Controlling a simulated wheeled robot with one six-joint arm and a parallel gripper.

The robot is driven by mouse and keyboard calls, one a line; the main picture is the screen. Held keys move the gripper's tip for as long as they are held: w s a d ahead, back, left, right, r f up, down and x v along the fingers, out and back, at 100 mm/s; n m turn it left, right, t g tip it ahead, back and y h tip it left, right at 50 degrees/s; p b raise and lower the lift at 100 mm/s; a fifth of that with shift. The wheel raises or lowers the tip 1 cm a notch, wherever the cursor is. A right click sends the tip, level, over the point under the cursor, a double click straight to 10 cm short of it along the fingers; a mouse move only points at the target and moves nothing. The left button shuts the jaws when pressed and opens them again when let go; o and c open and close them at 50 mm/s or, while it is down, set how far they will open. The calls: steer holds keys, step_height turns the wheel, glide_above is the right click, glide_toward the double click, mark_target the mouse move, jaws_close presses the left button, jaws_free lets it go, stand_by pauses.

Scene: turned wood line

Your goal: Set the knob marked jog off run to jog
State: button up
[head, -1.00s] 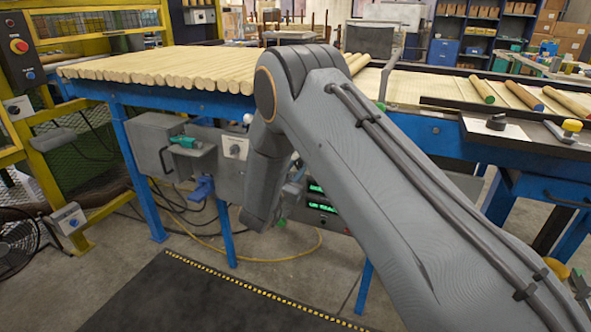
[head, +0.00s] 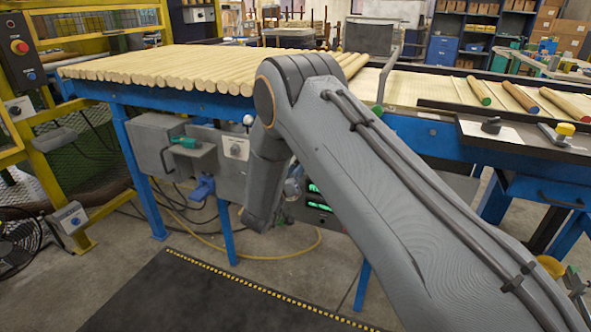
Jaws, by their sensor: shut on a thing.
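No label reading jog off run is legible to me, so I cannot tell which knob bears it. A dial on a white plate (head: 235,149) is on the grey box under the rod table, just left of my arm. Other knobs show: a black one (head: 491,125) on the right-hand table, one on a small box (head: 14,110) at the left fence, and one on a low box (head: 71,219) by the fence post. My arm reaches forward and bends down at the middle.
A blue-legged table (head: 180,92) carries a row of pale rods. A green-lit display (head: 318,206) shows partly beside my arm. A green connector (head: 186,142) and a blue plug (head: 202,187) hang below the table. A yellow hose (head: 275,257) crosses the floor; the dark mat (head: 220,295) is clear.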

steer(key=shift+n, duration=0.3)
steer(key=o, duration=1.1)
steer(key=shift+c, duration=0.2)
steer(key=v, duration=0.7)
steer(key=shift+s+a, duration=0.15)
steer(key=shift+s, duration=0.2)
steer(key=shift+r, duration=0.1)
